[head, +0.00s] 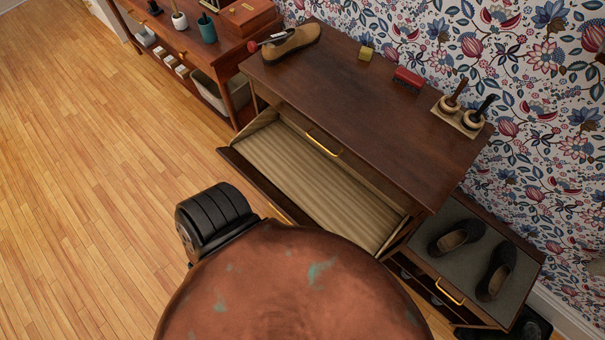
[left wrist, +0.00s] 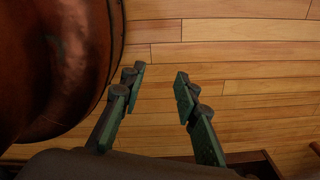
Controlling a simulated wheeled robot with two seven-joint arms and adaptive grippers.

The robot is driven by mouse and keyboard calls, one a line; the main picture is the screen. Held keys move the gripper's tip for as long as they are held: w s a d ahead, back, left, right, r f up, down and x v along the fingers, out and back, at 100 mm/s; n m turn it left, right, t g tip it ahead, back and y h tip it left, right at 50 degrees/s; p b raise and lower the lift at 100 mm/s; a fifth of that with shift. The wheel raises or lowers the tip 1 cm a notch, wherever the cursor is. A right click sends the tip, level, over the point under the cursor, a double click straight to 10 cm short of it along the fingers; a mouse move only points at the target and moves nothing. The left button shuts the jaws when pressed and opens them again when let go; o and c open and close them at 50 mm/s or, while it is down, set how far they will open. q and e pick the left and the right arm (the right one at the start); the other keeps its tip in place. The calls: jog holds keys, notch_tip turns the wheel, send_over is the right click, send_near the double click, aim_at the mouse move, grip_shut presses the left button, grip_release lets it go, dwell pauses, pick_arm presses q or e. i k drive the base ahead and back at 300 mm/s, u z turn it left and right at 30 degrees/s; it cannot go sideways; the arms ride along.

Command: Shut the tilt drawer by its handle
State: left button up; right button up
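The tilt drawer (head: 330,185) of the dark wooden cabinet hangs open in the head view, its ribbed pale inside showing. A brass handle (head: 279,211) shows on its dark front, partly hidden behind my copper-coloured body. Another brass handle (head: 323,142) sits on the cabinet above the opening. My left gripper (left wrist: 158,83) is open and empty over the wooden floor in the left wrist view. A dark wooden edge shows at the bottom right of that view; I cannot tell which part it is. The left gripper is hidden in the head view. My right gripper is not seen.
The cabinet top (head: 385,115) holds a tan shoe (head: 296,42), a yellow block (head: 366,52), a red brush (head: 407,79) and two round brushes. A low bench (head: 450,210) with dark shoes stands at right. A side table (head: 215,45) stands behind. Floor at left is clear.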

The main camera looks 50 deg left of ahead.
aim_at(305, 187)
jog(key=z, duration=0.2)
jog(key=k, duration=1.65)
jog(key=u, duration=0.1)
